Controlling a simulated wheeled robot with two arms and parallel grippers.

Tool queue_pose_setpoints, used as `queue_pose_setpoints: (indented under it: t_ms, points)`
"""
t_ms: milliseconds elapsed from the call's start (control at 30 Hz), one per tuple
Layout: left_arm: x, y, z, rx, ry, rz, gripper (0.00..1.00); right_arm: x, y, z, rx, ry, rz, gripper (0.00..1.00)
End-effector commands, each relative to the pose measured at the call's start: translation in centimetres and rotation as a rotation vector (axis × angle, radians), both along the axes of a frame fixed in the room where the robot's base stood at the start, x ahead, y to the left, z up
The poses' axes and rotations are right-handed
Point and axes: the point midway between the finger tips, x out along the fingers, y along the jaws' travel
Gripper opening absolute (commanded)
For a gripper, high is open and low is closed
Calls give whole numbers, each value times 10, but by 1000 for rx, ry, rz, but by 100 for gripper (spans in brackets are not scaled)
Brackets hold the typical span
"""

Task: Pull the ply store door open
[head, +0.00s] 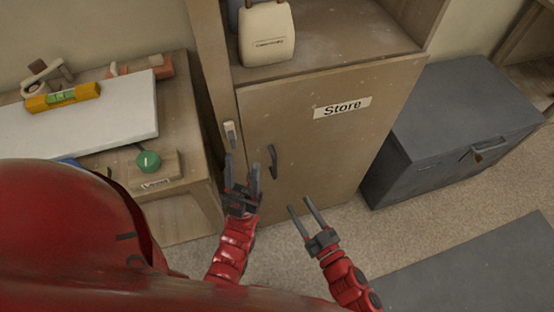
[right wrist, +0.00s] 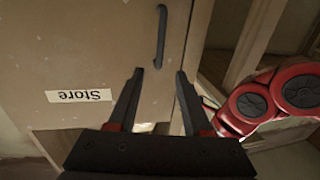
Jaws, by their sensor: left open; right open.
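The ply store door (head: 310,145) is a brown panel with a white "Store" label (head: 342,107), and it looks shut in its cabinet frame. A dark bar handle (head: 272,161) is on the door's left side. My left gripper (head: 243,175) is open just left of and below the handle, and I cannot tell if it touches it. My right gripper (head: 306,205) is open and empty in front of the door's lower part. In the right wrist view the handle (right wrist: 161,38) shows beyond the open fingers (right wrist: 159,72), apart from them, and the label (right wrist: 79,96) appears upside down.
A bench at left holds a white board (head: 80,125), a yellow level (head: 62,97) and a green button (head: 148,160). A small pale switch (head: 230,133) is on the cabinet frame. A grey chest (head: 450,125) stands right. A cream container (head: 267,35) sits on the shelf above.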

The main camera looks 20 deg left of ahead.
Motion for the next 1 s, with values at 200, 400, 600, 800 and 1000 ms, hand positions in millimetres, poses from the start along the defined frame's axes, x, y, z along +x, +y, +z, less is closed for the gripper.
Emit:
queue_pose_setpoints:
  t_ms: [200,400,600,800,1000]
  points:
    - [0,0,6,0,0,0,50,34,36,4,5,-4,1,50]
    - [0,0,10,0,0,0,50,66,68,4,7,-4,1,50]
    - [0,0,12,0,0,0,50,91,93,3,5,-4,0,50]
    - [0,0,12,0,0,0,50,106,106,2,4,-3,-2,50]
    - [0,0,12,0,0,0,50,108,110,2,4,-2,-1,50]
